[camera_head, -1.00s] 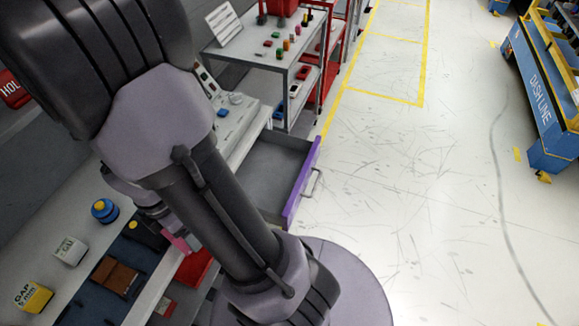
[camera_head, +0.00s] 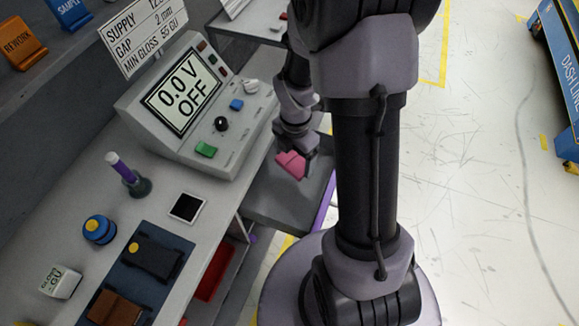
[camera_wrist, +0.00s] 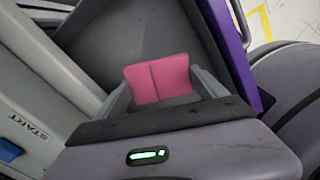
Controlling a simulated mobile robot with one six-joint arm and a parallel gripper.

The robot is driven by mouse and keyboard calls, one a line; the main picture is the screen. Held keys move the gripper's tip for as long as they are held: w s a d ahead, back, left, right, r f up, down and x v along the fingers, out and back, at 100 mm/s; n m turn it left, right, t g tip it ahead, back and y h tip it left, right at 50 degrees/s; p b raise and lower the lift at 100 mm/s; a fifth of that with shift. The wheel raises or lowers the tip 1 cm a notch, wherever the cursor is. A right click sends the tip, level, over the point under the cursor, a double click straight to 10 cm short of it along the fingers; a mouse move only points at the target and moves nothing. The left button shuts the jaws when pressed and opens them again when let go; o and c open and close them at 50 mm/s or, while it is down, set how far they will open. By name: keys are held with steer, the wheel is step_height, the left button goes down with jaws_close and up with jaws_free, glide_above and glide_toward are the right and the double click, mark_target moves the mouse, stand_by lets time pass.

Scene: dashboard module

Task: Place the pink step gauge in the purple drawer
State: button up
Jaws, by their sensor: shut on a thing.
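The pink step gauge (camera_head: 291,164) is held in my gripper (camera_head: 296,158). In the wrist view the pink step gauge (camera_wrist: 160,80) sits between the two fingers of my gripper (camera_wrist: 163,88), which are shut on it. The purple drawer (camera_head: 268,198) is pulled open, with a grey inside and a purple front. The gauge and gripper appear over the drawer's open interior, and its purple front also shows in the wrist view (camera_wrist: 228,45). The height of the gauge above the drawer floor is hard to tell. My arm hides part of the drawer.
A grey control panel (camera_head: 172,135) stands on the bench left of the drawer. A red bin (camera_head: 213,272) is below the bench.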

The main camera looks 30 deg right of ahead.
mark_target(294, 162)
step_height(294, 162, down, 9)
steer(key=b, duration=0.4)
steer(key=shift+s+a, duration=0.15)
steer(key=shift+r, duration=0.25)
steer(key=o, duration=1.3)
steer(key=shift+f, duration=0.15)
steer(key=shift+o, duration=0.2)
step_height(294, 162, up, 12)
steer(key=p, duration=0.6)
steer(key=shift+p, duration=0.3)
steer(key=s+a+r+m+t, duration=0.2)
steer(key=s+a+r+m, duration=0.1)
steer(key=r+m, duration=0.4)
steer(key=s+a+r+m+t+y, duration=0.1)
steer(key=s+a+r+m+t, duration=0.1)
steer(key=s+a+r+m, duration=0.2)
steer(key=s+a+r+m+t+y, duration=0.1)
steer(key=s+a+r+m, duration=0.3)
steer(key=a+r+m, duration=0.3)
step_height(294, 162, up, 6)
steer(key=m, duration=0.7)
steer(key=shift+s+a+f+m+t, duration=0.15)
steer(key=shift+s+f+m+t, duration=0.15)
steer(key=shift+t, duration=0.1)
